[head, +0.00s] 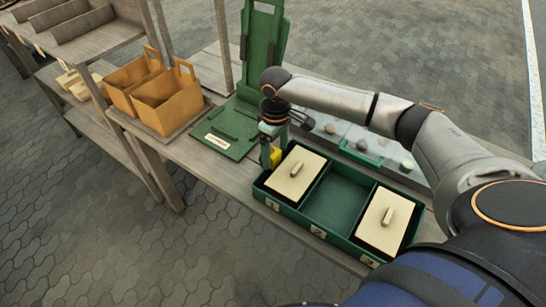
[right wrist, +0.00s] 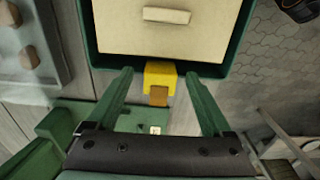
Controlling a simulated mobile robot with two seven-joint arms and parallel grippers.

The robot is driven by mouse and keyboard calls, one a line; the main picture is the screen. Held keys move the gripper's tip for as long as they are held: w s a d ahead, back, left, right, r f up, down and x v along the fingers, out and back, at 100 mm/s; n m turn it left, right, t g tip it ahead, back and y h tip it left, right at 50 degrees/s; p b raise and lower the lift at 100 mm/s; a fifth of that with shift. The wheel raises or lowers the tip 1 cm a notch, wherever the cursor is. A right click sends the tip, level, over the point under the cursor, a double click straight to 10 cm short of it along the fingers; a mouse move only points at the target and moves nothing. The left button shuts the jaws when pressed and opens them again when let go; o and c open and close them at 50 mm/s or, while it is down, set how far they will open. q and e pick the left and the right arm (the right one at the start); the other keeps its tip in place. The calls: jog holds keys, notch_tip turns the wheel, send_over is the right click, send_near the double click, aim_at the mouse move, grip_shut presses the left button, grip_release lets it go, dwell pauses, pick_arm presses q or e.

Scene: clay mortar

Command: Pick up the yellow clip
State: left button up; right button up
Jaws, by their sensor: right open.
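The yellow clip (right wrist: 161,75) sits at the edge of the green tray (right wrist: 240,38), beside a cream lidded compartment. An orange-brown part of it sticks out away from the tray. In the head view the clip (head: 276,156) shows as a small yellow patch at the tray's left end, partly hidden by my gripper. My right gripper (right wrist: 158,82) is open, with one green finger on each side of the clip and a gap on both sides. In the head view my right gripper (head: 270,150) points down there. My left gripper is not in view.
The tray has a second cream lid (head: 385,220) and an open middle compartment (head: 338,200). A green stand (head: 222,130) is left of my gripper. Cardboard carriers (head: 168,100) stand farther left. A pale tray of round items (head: 350,142) lies behind the green tray.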

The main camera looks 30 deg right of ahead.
aim_at(276, 155)
jog(key=shift+c, duration=0.2)
jog(key=c, duration=1.3)
jog(key=shift+o, duration=0.2)
jog(key=shift+r, duration=0.15)
jog(key=shift+r, duration=0.2)
jog(key=r, duration=0.3)
jog(key=shift+s+r, duration=0.1)
jog(key=shift+s, duration=0.1)
jog(key=s+a+r+p, duration=0.1)
jog(key=s+r+p, duration=0.6)
jog(key=s+r, duration=0.6)
jog(key=shift+s+a+r, duration=0.15)
jog(key=shift+s+r, duration=0.1)
jog(key=shift+r, duration=0.1)
